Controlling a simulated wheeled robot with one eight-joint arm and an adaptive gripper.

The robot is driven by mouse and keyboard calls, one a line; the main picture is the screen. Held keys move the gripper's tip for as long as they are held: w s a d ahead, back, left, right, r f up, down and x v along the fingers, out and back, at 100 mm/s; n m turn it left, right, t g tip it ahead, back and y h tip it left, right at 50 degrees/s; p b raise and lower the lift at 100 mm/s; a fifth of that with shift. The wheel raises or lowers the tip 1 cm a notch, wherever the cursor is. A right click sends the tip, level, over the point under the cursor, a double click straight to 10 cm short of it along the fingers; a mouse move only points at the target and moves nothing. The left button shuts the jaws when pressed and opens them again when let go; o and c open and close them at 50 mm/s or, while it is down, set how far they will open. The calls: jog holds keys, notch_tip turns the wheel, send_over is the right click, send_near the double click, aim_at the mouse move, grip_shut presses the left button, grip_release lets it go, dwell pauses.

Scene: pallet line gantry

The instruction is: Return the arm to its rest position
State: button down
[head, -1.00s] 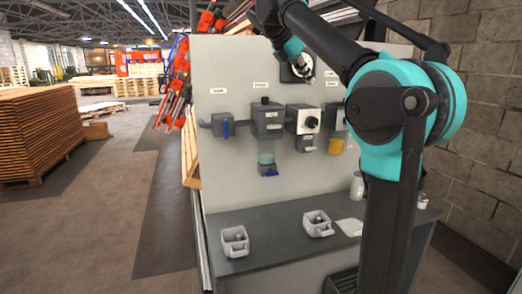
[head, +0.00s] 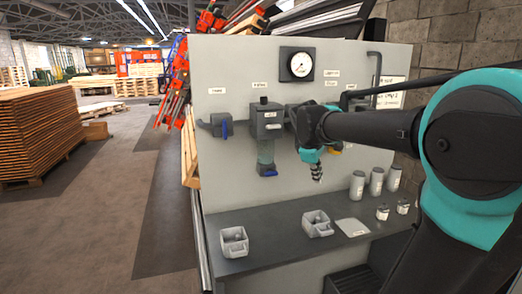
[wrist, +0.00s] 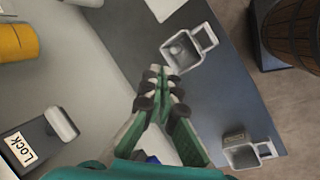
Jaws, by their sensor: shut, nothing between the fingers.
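My gripper (head: 316,174) hangs in front of the panel in the head view, pointing down above the bench. It is shut with nothing between its fingers. In the wrist view its fingertips (wrist: 163,75) meet, with the dark bench below them. My arm comes in from the right of the head view, its forearm stretched across the panel at about the height of the mounted units.
A grey panel (head: 225,80) carries a gauge (head: 300,64), a blue-handled valve (head: 224,126) and a filter unit (head: 266,122). The bench (head: 275,229) holds two grey bins (head: 234,242) (head: 317,224), a pale sheet (head: 352,227), canisters (head: 376,182) and small jars. Open floor lies left.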

jog(key=s+f+m+y, duration=0.3)
jog(key=s+f+m, duration=0.8)
jog(key=s+f, duration=0.9)
notch_tip(320, 180, down, 4)
jog(key=shift+r, duration=0.1)
dwell(0.9)
